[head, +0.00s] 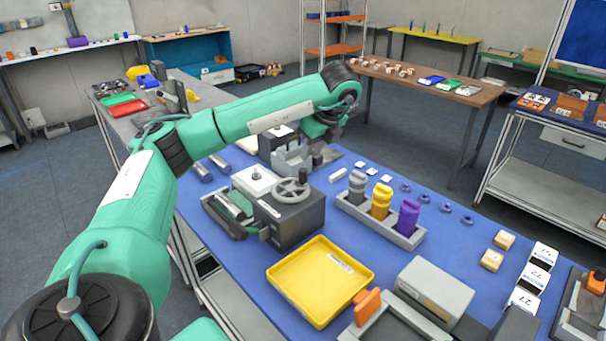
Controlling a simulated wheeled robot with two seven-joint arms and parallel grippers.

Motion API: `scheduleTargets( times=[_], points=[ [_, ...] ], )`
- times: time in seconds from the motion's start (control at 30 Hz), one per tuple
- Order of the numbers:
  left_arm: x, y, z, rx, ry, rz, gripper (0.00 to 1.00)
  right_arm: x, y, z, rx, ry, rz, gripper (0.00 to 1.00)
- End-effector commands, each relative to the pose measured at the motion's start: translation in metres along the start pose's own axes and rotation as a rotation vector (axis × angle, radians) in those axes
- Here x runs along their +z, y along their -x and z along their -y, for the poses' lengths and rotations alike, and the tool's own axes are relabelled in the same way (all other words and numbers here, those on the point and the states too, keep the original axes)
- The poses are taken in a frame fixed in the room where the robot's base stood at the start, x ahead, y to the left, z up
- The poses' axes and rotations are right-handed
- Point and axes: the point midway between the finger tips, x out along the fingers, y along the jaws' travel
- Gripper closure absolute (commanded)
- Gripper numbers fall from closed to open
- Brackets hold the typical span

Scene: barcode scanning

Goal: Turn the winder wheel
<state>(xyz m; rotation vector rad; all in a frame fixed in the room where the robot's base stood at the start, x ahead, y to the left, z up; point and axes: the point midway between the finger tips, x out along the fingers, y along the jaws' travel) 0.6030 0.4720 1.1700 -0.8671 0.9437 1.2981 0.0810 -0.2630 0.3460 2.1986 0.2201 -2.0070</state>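The winder wheel (291,189) is a grey handwheel with spokes and a dark upright knob. It sits on top of a dark grey box-shaped winder (290,217) on the blue table. My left arm reaches in from the left and bends down behind the wheel. My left gripper (318,152) points down beyond the wheel and a little to its right, apart from it. Its fingers are small and blend with grey parts behind, so their opening is unclear. My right gripper is not in view.
A yellow tray (320,281) lies in front of the winder. A grey holder (405,238) with grey, yellow and purple pieces stands to the right. A grey box (434,289) is at the front. Blue table surface is clear between the wheel and holder.

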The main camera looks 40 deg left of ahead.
Motion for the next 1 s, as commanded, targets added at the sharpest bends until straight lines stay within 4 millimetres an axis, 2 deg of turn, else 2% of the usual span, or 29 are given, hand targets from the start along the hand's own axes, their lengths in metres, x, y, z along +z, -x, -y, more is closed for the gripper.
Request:
scheduleTargets(
  times=[0.1,0.4,0.5,0.7,0.93,1.0],
  points=[
    [-0.001,-0.018,-0.001,0.004,0.000,-0.001,0.70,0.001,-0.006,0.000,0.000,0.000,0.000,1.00],
    [0.001,-0.072,-0.001,0.005,0.000,0.000,0.70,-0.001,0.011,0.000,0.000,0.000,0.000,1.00],
    [0.001,-0.084,-0.001,0.002,0.000,0.000,0.70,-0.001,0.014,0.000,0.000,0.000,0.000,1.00],
    [0.000,-0.096,0.000,0.001,-0.001,0.000,0.70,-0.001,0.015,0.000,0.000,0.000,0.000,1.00],
    [0.000,-0.096,0.000,0.000,-0.001,0.000,0.70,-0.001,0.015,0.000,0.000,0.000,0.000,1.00],
    [0.000,-0.096,0.000,0.000,-0.001,0.000,0.82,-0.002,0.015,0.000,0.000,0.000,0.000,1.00]
  ],
)
